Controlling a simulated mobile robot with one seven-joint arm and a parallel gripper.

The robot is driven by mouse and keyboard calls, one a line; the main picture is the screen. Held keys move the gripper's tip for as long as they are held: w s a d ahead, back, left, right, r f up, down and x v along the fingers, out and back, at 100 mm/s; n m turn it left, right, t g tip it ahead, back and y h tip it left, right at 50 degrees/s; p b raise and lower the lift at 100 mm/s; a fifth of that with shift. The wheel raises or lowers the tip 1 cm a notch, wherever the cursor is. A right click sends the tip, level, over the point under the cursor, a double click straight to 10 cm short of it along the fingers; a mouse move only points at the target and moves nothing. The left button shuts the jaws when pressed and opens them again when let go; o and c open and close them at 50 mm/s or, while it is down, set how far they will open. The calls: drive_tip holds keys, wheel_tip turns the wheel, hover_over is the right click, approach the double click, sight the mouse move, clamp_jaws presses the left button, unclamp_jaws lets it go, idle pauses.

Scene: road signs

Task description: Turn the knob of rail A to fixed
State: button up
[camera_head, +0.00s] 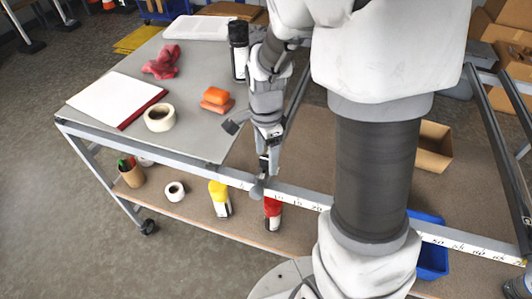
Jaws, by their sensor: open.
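A pale metal rail (300,196) with a printed number scale runs along the front edge of the table frame. Its right part passes behind my arm and comes out again on the far side. A small grey knob (257,189) sits on this rail, left of the lowest numbers. I cannot read a rail letter or the knob's setting. My gripper (264,172) points down just above the knob, open. The fingertips are small and overlap the knob in the picture, so I cannot tell whether they touch it.
On the shelf below stand yellow (220,198) and red (272,211) bottles and a blue bin (432,262). Another dark rail (495,125) is at right.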

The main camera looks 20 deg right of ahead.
sight(266, 159)
drive_tip(key=shift+r, duration=0.15)
wheel_tip(266, 159, up, 17)
drive_tip(key=p, duration=0.2)
drive_tip(key=shift+r, duration=0.1)
drive_tip(key=s+r+n+t, duration=0.3)
drive_tip(key=s+n+t, duration=0.2)
drive_tip(key=s+n, duration=0.8)
drive_tip(key=n, duration=0.3)
drive_tip(key=shift+s+t, duration=0.25)
drive_tip(key=shift+t, duration=0.05)
drive_tip(key=c, duration=0.4)
drive_tip(key=shift+c, duration=0.2)
